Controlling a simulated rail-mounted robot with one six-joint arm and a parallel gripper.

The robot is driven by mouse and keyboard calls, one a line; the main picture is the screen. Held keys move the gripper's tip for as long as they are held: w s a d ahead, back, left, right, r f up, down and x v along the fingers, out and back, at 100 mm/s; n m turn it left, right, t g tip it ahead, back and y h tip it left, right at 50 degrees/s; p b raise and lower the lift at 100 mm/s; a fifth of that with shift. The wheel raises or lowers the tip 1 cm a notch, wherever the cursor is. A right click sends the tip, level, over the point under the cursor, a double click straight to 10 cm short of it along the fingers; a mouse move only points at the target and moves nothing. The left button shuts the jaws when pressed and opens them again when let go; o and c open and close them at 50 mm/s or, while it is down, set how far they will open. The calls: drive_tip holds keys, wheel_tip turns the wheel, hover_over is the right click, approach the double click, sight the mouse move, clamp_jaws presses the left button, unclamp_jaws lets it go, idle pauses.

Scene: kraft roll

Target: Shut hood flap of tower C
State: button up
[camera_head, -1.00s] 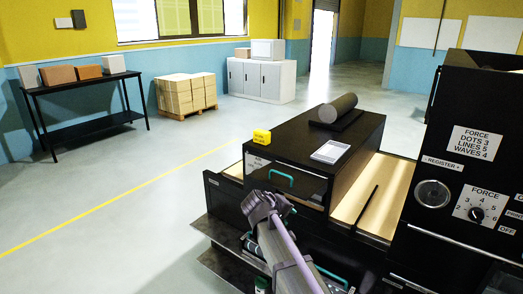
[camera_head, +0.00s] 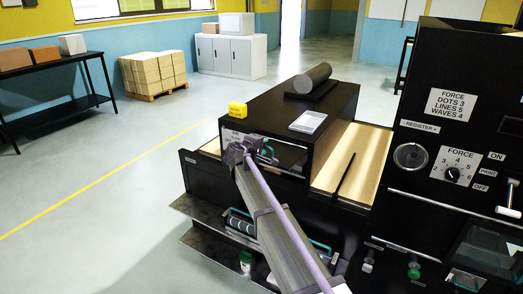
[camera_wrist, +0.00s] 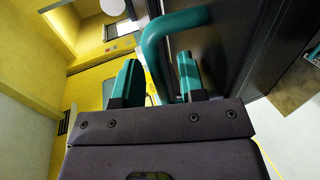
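A black hood box (camera_head: 285,110) stands mid-picture in the head view. Its front flap (camera_head: 292,158) carries a teal handle (camera_head: 268,157) and a white label, partly hidden by my arm. I cannot read a tower letter, and how far the flap is open is unclear. My gripper (camera_head: 240,146) is at the flap's front, beside the handle. In the wrist view, my gripper (camera_wrist: 157,80) has its two teal fingers apart. The curved teal handle (camera_wrist: 152,48) passes between them, with a gap visible on the left; contact is unclear.
A black control panel (camera_head: 450,140) stands close on the right. The floor at left is clear.

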drive_tip(key=shift+w, duration=0.2)
drive_tip(key=shift+s+d, duration=0.1)
clamp_jaws()
